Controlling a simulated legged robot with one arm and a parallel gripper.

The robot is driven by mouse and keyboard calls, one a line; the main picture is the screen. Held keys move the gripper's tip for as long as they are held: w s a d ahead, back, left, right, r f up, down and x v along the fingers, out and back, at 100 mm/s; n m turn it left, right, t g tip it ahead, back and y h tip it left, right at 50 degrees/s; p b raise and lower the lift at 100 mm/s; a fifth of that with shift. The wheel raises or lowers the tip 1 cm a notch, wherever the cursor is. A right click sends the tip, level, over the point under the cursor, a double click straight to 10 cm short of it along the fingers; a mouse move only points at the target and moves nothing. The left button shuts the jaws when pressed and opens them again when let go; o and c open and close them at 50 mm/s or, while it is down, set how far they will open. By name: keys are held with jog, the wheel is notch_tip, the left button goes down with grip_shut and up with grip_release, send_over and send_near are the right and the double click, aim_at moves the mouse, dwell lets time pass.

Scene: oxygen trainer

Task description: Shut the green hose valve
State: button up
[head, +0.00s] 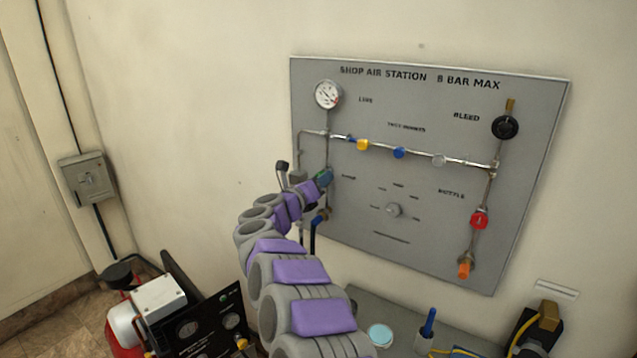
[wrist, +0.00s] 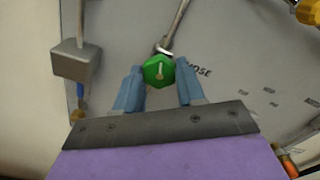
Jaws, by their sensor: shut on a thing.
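The green hose valve (wrist: 155,68) is a six-sided green knob with a pale pointer mark on its face. In the wrist view it sits between the two blue fingers of my gripper (wrist: 160,78), which are shut on it, one on each side. The word HOSE is partly visible to its right. In the head view my gripper (head: 321,178) is at the left side of the grey panel (head: 350,220). There my purple and grey arm and the fingers hide most of the knob.
A pressure gauge (head: 328,95) is above my gripper on the panel. Yellow, blue and clear knobs run along the pipe to the right, with a black bleed knob (head: 505,127) and a red bottle valve (head: 479,218) beyond. A grey box (wrist: 75,62) is just left of my gripper.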

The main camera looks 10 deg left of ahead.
jog(key=shift+f+m, duration=0.15)
jog(key=shift+m, duration=0.65)
jog(key=shift+f+m, duration=0.15)
jog(key=shift+m, duration=0.65)
jog(key=o, duration=0.8)
jog(key=shift+w+a, duration=0.15)
jog(key=shift+o, duration=1.3)
jog(key=shift+r, duration=0.1)
jog(key=p+v, duration=0.2)
jog(key=v, duration=1.5)
jog(key=shift+s+a, duration=0.2)
jog(key=shift+s, duration=0.05)
jog(key=shift+w, duration=0.1)
